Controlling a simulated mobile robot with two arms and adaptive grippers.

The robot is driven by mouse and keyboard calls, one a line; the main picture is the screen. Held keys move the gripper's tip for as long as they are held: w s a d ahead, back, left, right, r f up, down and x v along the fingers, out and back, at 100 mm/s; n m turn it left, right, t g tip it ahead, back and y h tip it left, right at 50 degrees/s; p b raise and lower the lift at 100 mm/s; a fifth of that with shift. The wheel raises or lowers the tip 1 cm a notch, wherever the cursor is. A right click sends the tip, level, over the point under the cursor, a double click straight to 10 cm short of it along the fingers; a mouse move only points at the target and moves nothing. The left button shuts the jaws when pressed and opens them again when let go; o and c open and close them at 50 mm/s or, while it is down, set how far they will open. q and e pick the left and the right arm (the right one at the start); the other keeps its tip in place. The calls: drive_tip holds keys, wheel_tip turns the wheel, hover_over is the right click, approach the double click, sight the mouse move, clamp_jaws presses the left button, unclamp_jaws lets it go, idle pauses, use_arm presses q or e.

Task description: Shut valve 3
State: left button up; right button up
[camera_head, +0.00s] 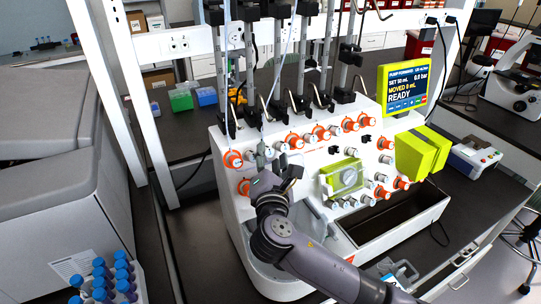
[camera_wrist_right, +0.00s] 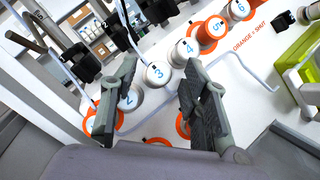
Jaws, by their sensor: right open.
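Valve 3 (camera_wrist_right: 158,74) is a round white knob marked 3 on the white front panel of the cell processor (camera_head: 228,190). In the right wrist view it shows in the gap between the fingers of my right gripper (camera_wrist_right: 157,82), which is open and empty. I cannot tell whether a finger touches it. Valve 2 (camera_wrist_right: 130,100) is beside the left finger, and valve 4 (camera_wrist_right: 188,50) is up and to the right. In the head view my right gripper (camera_head: 277,170) is at the left part of the valve rows and partly hides them. My left gripper is not in view.
Orange knobs (camera_head: 233,159) and white knobs are close together on the panel, with tubing nearby. The panel reads "ORANGE = SHUT". A screen (camera_head: 405,86) reads READY. Blue-capped tubes (camera_head: 100,282) stand at the lower left. An open tray (camera_head: 395,222) is at the right.

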clamp_jaws()
idle(0.6)
